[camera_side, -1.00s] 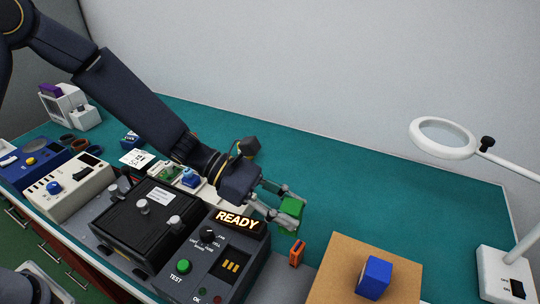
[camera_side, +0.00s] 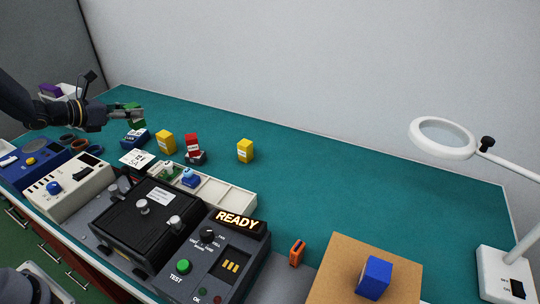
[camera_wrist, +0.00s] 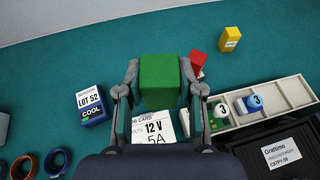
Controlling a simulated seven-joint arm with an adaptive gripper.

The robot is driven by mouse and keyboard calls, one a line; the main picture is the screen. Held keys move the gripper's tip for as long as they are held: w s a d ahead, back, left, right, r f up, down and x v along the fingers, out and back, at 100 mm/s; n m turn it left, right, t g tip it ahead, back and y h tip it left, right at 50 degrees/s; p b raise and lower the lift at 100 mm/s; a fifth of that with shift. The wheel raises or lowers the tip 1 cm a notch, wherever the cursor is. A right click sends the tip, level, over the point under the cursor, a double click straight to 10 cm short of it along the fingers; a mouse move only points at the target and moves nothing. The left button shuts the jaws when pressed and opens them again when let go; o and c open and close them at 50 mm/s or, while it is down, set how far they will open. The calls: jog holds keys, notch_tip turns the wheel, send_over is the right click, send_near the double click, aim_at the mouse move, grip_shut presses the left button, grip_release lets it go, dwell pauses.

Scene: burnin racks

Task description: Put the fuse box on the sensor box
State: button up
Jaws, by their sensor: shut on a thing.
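A plain green box, which I take for the fuse box (camera_wrist: 160,80), is between my gripper's fingers in the wrist view; no label shows on it. My gripper (camera_wrist: 160,88) is shut on it. In the side view my gripper (camera_side: 138,114) is at the far left of the bench with the green box (camera_side: 137,123) partly hidden by the fingers. The blue sensor box (camera_wrist: 90,104), with a white "SENSOR LOT 52" label, lies left of the gripper in the wrist view. In the side view the sensor box (camera_side: 136,139) sits on the teal mat, just below the held box in the picture.
A job card (camera_wrist: 158,128) lies near the sensor box. A red box (camera_side: 192,141), yellow boxes (camera_side: 166,142) (camera_side: 245,150) and a compartment tray (camera_side: 226,194) stand to the right. The mat's right half is mostly clear.

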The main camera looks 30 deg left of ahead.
jog(key=s+a+n+y, duration=0.25)
jog(key=s+a, duration=0.25)
jog(key=a, duration=0.4)
send_over(132, 136)
jog(key=f, duration=0.8)
jog(key=shift+s+d, duration=0.2)
jog(key=shift+s, duration=0.2)
jog(key=shift+w+a+f, duration=0.2)
jog(key=shift+w+f, duration=0.1)
jog(key=shift+w, duration=0.05)
jog(key=shift+w+a+f, duration=0.1)
jog(key=shift+w+f, duration=0.05)
jog(key=shift+f, duration=1.6)
jog(key=shift+f, duration=0.1)
jog(key=o, duration=1.2)
jog(key=shift+c, duration=0.2)
